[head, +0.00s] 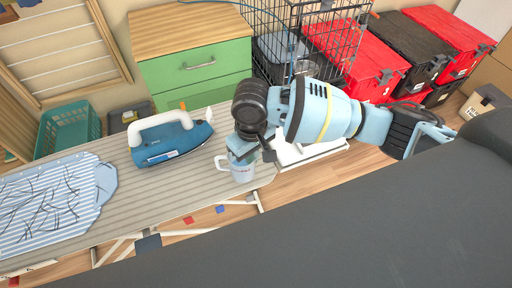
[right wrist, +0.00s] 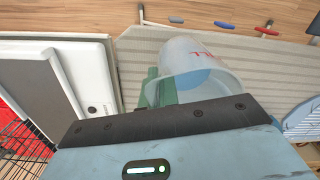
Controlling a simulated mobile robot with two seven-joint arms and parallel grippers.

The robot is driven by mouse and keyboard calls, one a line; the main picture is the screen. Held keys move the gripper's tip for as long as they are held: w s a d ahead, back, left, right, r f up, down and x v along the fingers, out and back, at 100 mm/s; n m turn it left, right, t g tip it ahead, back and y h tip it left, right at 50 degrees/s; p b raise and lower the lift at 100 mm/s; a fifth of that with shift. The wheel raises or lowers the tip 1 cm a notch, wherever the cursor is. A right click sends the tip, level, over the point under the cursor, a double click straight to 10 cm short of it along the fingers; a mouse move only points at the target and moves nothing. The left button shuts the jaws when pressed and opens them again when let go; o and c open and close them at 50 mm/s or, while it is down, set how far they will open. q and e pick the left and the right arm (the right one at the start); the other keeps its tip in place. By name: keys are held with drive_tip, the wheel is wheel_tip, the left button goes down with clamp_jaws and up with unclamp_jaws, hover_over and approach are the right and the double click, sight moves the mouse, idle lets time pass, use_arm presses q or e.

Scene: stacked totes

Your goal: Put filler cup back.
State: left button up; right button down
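The filler cup (head: 242,172), a pale cup with red lettering and a handle on its left, is at the right end of the striped ironing board (head: 110,165). It also shows in the right wrist view (right wrist: 192,68), with its open mouth towards the camera. My right gripper (head: 252,155) is right at the cup's rim. Greenish finger parts (right wrist: 158,88) overlap the cup's left side in the right wrist view. The dark palm edge hides part of the cup, and I cannot tell whether the fingers are closed on it. My left gripper is not in view.
A blue iron (head: 170,140) stands on the board, with a striped shirt (head: 55,195) further left. A green drawer cabinet (head: 195,75), a black wire cage (head: 300,30) and red and black totes (head: 440,35) stand behind. A green basket (head: 68,130) is at the left.

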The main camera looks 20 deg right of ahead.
drive_tip(key=shift+w+d+f, duration=0.1)
drive_tip(key=shift+w+d, duration=0.6)
drive_tip(key=shift+w, duration=0.35)
drive_tip(key=shift+w+d+f, duration=0.1)
drive_tip(key=shift+w+d, duration=0.6)
drive_tip(key=shift+w, duration=0.3)
drive_tip(key=f, duration=0.3)
drive_tip(key=shift+w+d+b, duration=0.2)
drive_tip(key=shift+w+b, duration=0.05)
drive_tip(key=shift+b, duration=0.1)
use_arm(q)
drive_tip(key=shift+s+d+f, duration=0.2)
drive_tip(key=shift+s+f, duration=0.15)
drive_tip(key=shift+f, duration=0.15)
use_arm(e)
drive_tip(key=shift+f, duration=0.25)
drive_tip(key=shift+f, duration=0.15)
drive_tip(key=c, duration=1.7)
unclamp_jaws()
